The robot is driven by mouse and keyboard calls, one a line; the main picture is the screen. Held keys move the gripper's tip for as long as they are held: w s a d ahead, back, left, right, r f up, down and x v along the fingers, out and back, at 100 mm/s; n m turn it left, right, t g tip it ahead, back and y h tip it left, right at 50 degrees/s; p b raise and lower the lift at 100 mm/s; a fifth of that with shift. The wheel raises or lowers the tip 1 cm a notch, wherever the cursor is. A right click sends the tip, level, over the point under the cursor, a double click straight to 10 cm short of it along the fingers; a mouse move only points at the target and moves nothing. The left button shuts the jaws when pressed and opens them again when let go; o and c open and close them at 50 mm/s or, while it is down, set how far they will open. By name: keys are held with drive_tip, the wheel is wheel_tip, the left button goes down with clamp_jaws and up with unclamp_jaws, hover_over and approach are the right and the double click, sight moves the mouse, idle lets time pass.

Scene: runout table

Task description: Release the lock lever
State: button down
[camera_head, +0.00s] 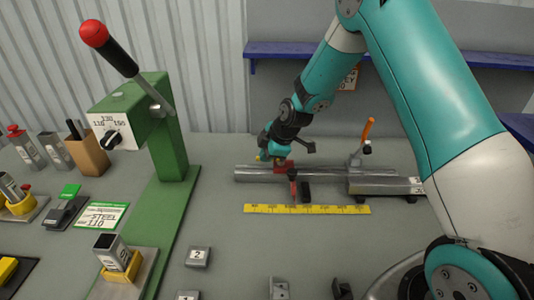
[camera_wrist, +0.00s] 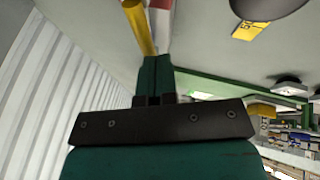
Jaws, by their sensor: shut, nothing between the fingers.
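A yellow lever (camera_wrist: 140,28) runs down from the top edge of the wrist view beside a red and white part (camera_wrist: 160,18). I take it for the lock lever. My gripper's dark green fingers (camera_wrist: 154,62) are closed together, with their tips close to the lever's lower end. I cannot tell whether they touch. In the head view my gripper (camera_head: 270,153) is at the left part of the metal rail (camera_head: 250,174), just over a red stop block (camera_head: 284,166). The lever is mostly hidden there by my gripper.
A yellow ruler (camera_head: 307,209) lies in front of the rail. An orange-handled clamp (camera_head: 368,130) stands at the rail's right. A green press (camera_head: 170,140) with a red-knobbed handle stands to the left. A small numbered block (camera_head: 198,257) sits in front. Blue shelves hang behind.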

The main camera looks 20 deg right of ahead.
drive_tip(key=shift+w+d+f+b, duration=0.1)
drive_tip(key=shift+w+f+b, duration=0.5)
drive_tip(key=shift+b, duration=0.6)
drive_tip(key=shift+w+r, duration=0.15)
drive_tip(key=shift+r, duration=0.25)
drive_tip(key=shift+d, duration=0.1)
